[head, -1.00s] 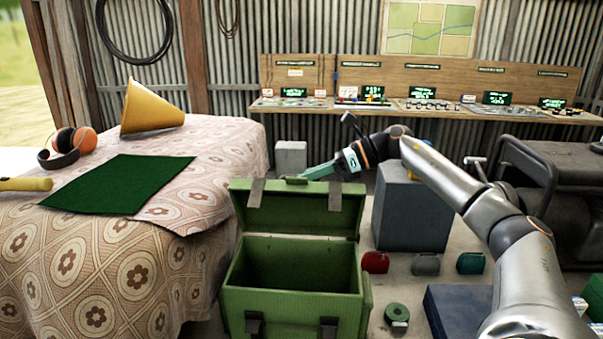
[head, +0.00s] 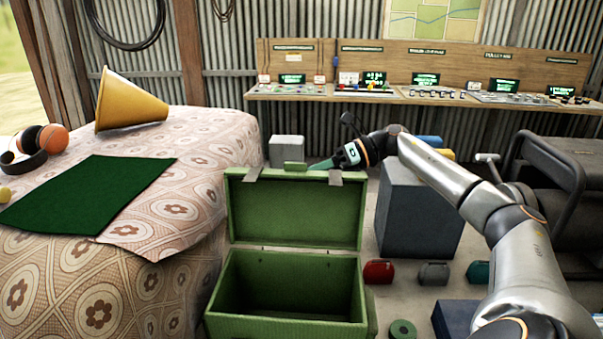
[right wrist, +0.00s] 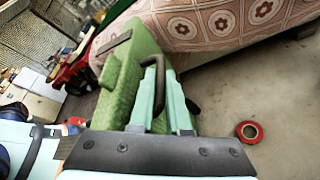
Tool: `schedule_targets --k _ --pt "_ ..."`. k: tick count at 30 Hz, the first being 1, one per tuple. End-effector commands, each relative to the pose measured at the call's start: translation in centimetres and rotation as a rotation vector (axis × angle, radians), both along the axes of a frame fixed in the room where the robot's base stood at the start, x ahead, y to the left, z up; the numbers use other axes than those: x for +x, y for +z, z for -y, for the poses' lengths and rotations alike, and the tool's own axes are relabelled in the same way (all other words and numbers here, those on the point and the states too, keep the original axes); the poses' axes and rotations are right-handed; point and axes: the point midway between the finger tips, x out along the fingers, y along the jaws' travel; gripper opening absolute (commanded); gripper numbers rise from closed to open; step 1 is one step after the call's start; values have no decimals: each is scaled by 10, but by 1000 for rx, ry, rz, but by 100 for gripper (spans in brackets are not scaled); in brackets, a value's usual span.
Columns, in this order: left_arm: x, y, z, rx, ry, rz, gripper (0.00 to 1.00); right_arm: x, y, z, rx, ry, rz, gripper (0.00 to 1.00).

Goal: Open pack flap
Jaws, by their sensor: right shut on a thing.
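The green pack (head: 287,330) stands on the floor beside the cloth-covered table, its dark inside showing. Its flap (head: 295,210) is raised at the back, roughly upright, with its inner face toward me and grey straps at its top edge. My right gripper (head: 322,165) is at the top edge of the flap, right of its middle. In the right wrist view the teal fingers (right wrist: 165,95) are shut at the green flap (right wrist: 122,80), by a dark handle-like loop. The exact contact is partly hidden. My left gripper is out of view.
The table (head: 120,285) at left holds a green mat (head: 90,195), a yellow cone (head: 130,103) and orange headphones (head: 45,143). A grey block (head: 415,215) stands behind my right arm. Green tape (head: 402,329) and a red case (head: 379,272) lie right of the pack.

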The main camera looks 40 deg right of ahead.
Motion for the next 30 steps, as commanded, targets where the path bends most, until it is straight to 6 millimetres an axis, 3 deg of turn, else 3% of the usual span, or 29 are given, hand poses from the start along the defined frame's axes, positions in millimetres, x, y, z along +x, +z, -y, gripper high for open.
schedule_targets --k 14,15,18,30 --pt "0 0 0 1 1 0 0 -1 -4 -1 9 4 -17 0" --pt "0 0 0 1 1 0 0 -1 -5 -1 9 4 -17 16" --pt "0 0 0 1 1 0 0 -1 -4 -1 10 3 -16 27" --pt "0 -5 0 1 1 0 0 -6 -1 9 8 0 -12 27"
